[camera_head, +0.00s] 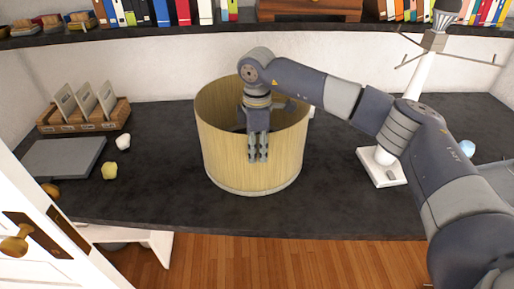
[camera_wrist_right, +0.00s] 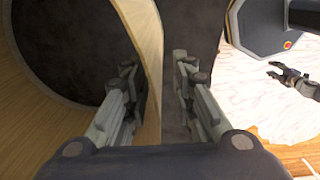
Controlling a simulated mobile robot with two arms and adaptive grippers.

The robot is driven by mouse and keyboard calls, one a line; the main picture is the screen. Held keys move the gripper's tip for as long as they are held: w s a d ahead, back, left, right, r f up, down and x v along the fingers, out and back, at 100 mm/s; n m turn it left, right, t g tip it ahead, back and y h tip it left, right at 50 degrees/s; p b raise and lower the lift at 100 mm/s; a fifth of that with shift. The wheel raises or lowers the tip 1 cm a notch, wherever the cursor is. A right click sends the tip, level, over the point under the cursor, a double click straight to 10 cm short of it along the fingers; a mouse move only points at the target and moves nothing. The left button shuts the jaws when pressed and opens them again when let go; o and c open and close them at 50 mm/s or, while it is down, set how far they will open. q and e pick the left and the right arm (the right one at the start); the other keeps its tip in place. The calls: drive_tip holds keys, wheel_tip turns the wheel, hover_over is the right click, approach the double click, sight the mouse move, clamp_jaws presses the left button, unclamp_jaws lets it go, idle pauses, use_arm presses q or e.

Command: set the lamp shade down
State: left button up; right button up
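The lamp shade (camera_head: 225,165) is a large pale wooden drum, open at the top, upright on the dark counter. In the right wrist view its curved wall (camera_wrist_right: 146,35) fills the left side. My right gripper (camera_head: 258,158) points down at the shade's near wall. Its fingers are apart in the wrist view (camera_wrist_right: 158,85), one on the inner side of the wall, one outside, with a gap on the outer side. The white lamp stand (camera_head: 388,178) is to the right, partly behind my right arm.
A wooden rack (camera_head: 85,120) with cards, a grey slab (camera_head: 62,157) and two small lumps (camera_head: 123,142) lie left. Shelves with books (camera_head: 130,14) run above. A door (camera_head: 35,225) stands front left. Counter between slab and shade is mostly clear.

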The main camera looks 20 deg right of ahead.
wheel_tip(320, 180, up, 12)
drive_tip(key=b, duration=0.2)
drive_tip(key=shift+r, duration=0.2)
idle(0.3)
drive_tip(key=shift+s, duration=0.1)
